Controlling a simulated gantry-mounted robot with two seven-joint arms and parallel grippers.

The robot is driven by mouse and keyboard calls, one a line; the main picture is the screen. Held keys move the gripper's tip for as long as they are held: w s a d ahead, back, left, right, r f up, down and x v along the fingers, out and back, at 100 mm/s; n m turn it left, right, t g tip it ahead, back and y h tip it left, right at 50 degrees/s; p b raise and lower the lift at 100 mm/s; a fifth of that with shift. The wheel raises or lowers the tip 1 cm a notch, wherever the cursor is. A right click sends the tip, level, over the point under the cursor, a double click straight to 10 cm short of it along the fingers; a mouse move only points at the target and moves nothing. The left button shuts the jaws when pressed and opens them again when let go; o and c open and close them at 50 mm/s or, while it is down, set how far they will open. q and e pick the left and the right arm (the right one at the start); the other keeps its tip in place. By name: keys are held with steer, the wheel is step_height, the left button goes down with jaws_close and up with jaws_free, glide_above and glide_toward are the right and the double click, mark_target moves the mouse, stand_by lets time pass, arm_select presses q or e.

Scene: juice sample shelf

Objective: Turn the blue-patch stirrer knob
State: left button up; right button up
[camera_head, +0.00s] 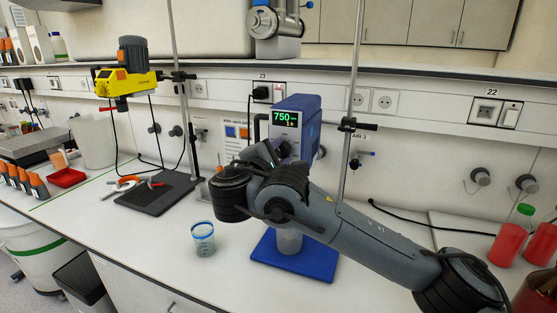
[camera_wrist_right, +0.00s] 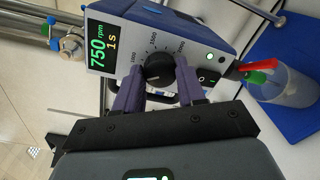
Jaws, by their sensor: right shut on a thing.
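The blue stirrer (camera_head: 298,118) hangs over a blue base plate (camera_head: 318,262) in the head view. Its lit display (camera_wrist_right: 103,42) reads 750 rpm and 1 s. In the right wrist view its black round knob (camera_wrist_right: 158,71) sits on a pale dial face with printed speed numbers. My right gripper (camera_wrist_right: 158,76) has one purple finger on each side of the knob and is shut on it. My left gripper is not in view.
A beaker with a blue rim (camera_head: 203,238) stands left of the base plate. A yellow stirrer (camera_head: 126,78) hangs over a dark plate further left. Upright metal rods flank the blue stirrer. Red bottles (camera_head: 506,244) stand at the right.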

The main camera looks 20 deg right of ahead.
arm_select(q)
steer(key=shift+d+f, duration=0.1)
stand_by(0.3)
arm_select(e)
steer(key=o, duration=1.1)
steer(key=shift+c, duration=0.2)
